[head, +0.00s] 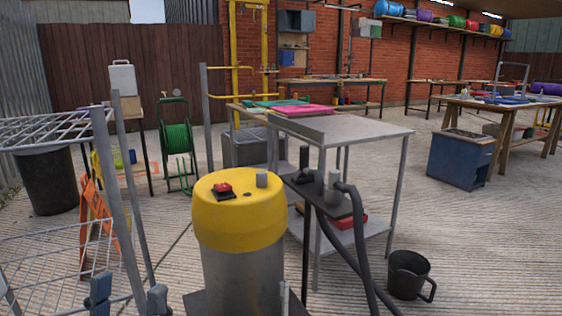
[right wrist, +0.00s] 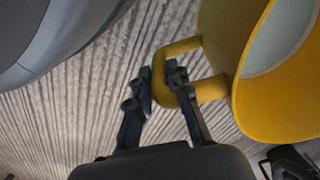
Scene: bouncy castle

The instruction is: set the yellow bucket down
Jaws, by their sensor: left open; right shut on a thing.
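The yellow bucket (right wrist: 228,40) is at the right of the right wrist view, with its open mouth and pale inside showing. My right gripper (right wrist: 159,74) is shut on its side handle (right wrist: 206,90), with one finger inside the loop and one outside. The bucket and the right gripper do not show in the head view. Ribbed ground shows behind them; I cannot tell how high the bucket is above it. My left gripper (head: 128,296) is open and empty at the bottom left of the head view, by the wire rack.
A grey drum with a yellow top (head: 240,208) stands close in front. Beyond it are a grey metal table (head: 345,130) and a black bucket (head: 407,275) on the ground. A wire rack (head: 55,133) is at left. Open concrete (head: 480,240) lies at right.

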